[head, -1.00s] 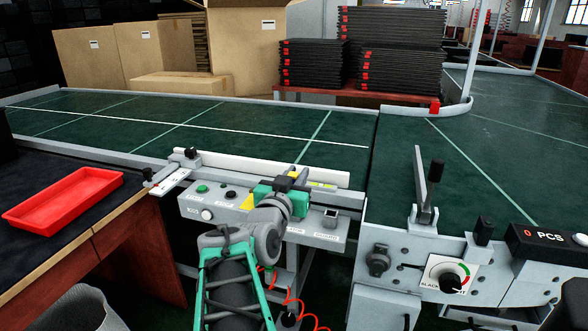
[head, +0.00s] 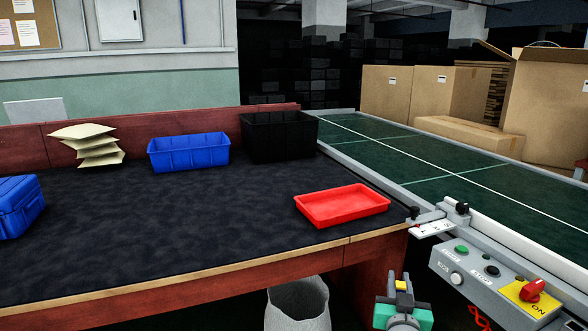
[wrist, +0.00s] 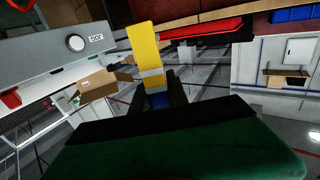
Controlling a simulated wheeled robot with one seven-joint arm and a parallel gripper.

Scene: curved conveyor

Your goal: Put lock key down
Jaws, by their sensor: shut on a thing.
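The lock key, seen as a yellow tag, is held in my gripper and shows in the head view (head: 401,286) and the wrist view (wrist: 143,48). My gripper (head: 402,292) is low at the bottom right of the head view, in front of the dark table's right end and left of the control panel. In the wrist view its dark fingers (wrist: 160,97) are closed around the lower end of the tag. The tag sticks out beyond the fingertips. The hidden end of the key cannot be made out.
A dark-topped table (head: 180,225) holds an empty red tray (head: 342,208), a blue bin (head: 190,155), a black bin (head: 280,140) and a blue case (head: 17,208). A control panel (head: 490,280) with a red switch (head: 532,290) stands right. A bin (head: 298,305) stands below.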

